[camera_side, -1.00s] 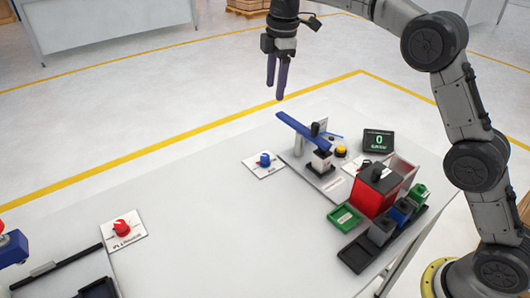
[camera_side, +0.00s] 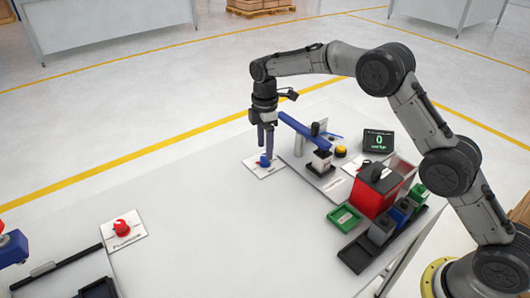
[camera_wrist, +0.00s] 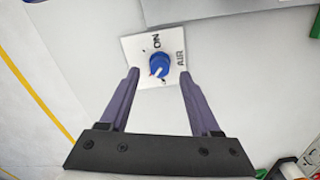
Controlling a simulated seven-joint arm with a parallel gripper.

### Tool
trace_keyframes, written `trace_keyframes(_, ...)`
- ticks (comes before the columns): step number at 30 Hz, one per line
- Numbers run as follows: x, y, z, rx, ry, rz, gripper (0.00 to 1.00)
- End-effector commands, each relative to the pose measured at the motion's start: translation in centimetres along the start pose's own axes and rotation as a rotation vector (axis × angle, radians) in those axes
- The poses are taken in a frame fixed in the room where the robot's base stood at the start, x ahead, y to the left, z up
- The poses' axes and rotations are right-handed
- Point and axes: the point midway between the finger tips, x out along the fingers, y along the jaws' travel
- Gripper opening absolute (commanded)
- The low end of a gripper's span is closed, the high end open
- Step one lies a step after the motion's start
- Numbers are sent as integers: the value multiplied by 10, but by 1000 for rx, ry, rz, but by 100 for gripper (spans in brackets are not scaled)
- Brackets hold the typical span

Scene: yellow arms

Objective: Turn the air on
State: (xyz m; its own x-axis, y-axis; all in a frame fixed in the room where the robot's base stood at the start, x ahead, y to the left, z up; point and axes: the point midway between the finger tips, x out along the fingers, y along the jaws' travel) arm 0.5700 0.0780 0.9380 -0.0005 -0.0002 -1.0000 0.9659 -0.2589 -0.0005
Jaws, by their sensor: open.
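The air control is a blue knob (camera_side: 264,160) on a white square plate (camera_side: 266,171) on the table. In the wrist view the blue knob (camera_wrist: 158,66) has a white pointer bar, and its plate (camera_wrist: 134,48) reads "ON" and "AIR". The pointer aims toward the lower left of the wrist picture, away from the "ON" word. My gripper (camera_side: 268,156) points down just above the knob. In the wrist view its two purple fingers (camera_wrist: 158,74) are open, one on each side of the knob, with gaps; whether they reach down to its height I cannot tell.
A blue lever arm (camera_side: 298,127) over a station stands close right of my gripper. A display (camera_side: 378,141) showing 0, a red box (camera_side: 372,192) and a green tray (camera_side: 344,217) lie further right. A red knob (camera_side: 122,228) sits at the left. The table between is clear.

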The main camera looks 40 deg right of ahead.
Motion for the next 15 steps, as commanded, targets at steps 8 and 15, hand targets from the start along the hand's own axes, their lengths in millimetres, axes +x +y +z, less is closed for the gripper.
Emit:
trace_keyframes(8,27,0,0,0,0,-1,64)
trace_keyframes(15,30,0,0,0,0,1,64)
